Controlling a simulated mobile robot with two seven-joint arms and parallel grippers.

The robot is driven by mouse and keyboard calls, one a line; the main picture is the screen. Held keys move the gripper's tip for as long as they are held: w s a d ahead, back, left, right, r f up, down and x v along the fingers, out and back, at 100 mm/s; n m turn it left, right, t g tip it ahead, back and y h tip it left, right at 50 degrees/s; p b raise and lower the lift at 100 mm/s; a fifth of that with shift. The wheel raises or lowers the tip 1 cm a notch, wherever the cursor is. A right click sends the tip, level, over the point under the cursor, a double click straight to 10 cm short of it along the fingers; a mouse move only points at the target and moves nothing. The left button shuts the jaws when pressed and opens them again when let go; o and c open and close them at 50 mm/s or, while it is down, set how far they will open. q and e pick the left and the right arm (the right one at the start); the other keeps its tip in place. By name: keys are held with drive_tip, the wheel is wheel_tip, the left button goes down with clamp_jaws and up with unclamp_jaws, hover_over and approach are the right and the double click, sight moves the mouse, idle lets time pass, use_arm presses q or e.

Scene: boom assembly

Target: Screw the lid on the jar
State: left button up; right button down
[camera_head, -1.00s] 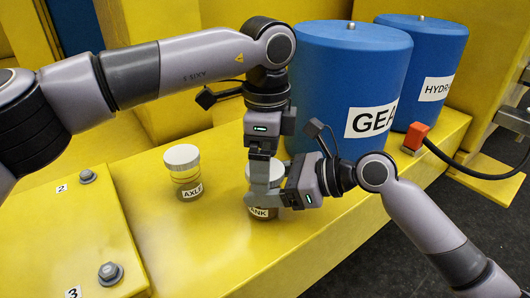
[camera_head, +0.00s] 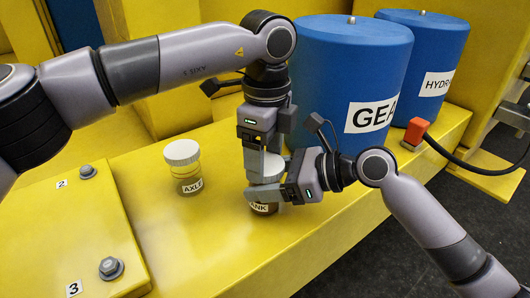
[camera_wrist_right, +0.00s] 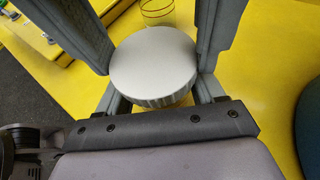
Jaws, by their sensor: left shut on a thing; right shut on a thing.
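The jar (camera_head: 264,208), with a label reading "ANK" in its visible part, stands upright on the yellow surface in the head view. Its pale round lid (camera_head: 268,169) is on top; the right wrist view shows the lid (camera_wrist_right: 153,62) from above. My left gripper (camera_head: 264,166) points down from above, its fingers shut on the lid from both sides. My right gripper (camera_head: 262,194) comes in level from the right and is shut on the jar just below the lid. The fingers hide much of the jar, and the lid's thread is hidden.
Large blue tanks (camera_head: 345,65) stand close behind my grippers. A red connector (camera_head: 415,133) with a black cable is at the right. The yellow ledge (camera_head: 200,240) is clear in front.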

use_arm(q)
drive_tip(key=o, duration=1.2)
drive_tip(key=shift+c, duration=0.2)
drive_tip(key=shift+r, duration=2.3)
drive_tip(key=shift+c, duration=0.3)
drive_tip(key=shift+d+r+n, duration=0.1)
drive_tip(key=shift+r+n, duration=1.5)
drive_tip(key=shift+r, duration=0.15)
